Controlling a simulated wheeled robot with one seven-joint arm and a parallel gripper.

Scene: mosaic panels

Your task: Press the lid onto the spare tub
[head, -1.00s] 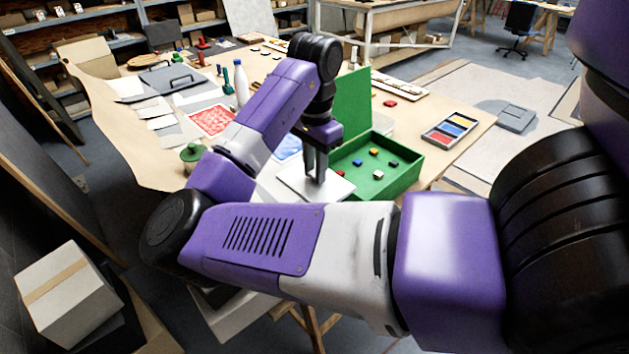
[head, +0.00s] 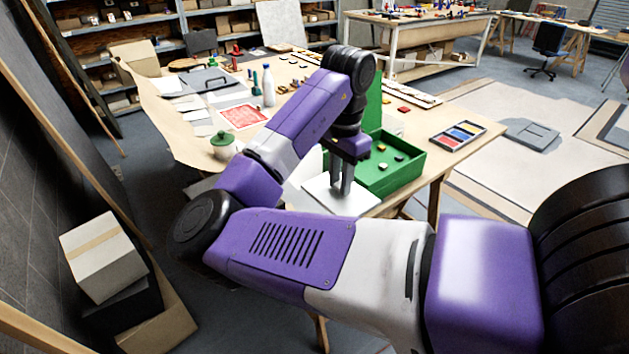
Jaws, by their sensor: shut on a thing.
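My gripper (head: 342,188) points down at the table's near edge, its fingers close together. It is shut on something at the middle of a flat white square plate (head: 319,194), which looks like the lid. The plate lies level, just left of and in front of an open green box (head: 408,168). The grip point itself is too small to make out. I cannot tell whether a tub is under the plate; no spare tub is clearly visible there. My arm hides much of the table's near side.
The green box holds several small tiles, its green lid standing up behind. A tray of coloured tiles (head: 457,134) lies to the right. Cardboard boxes (head: 103,250) stand on the floor.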

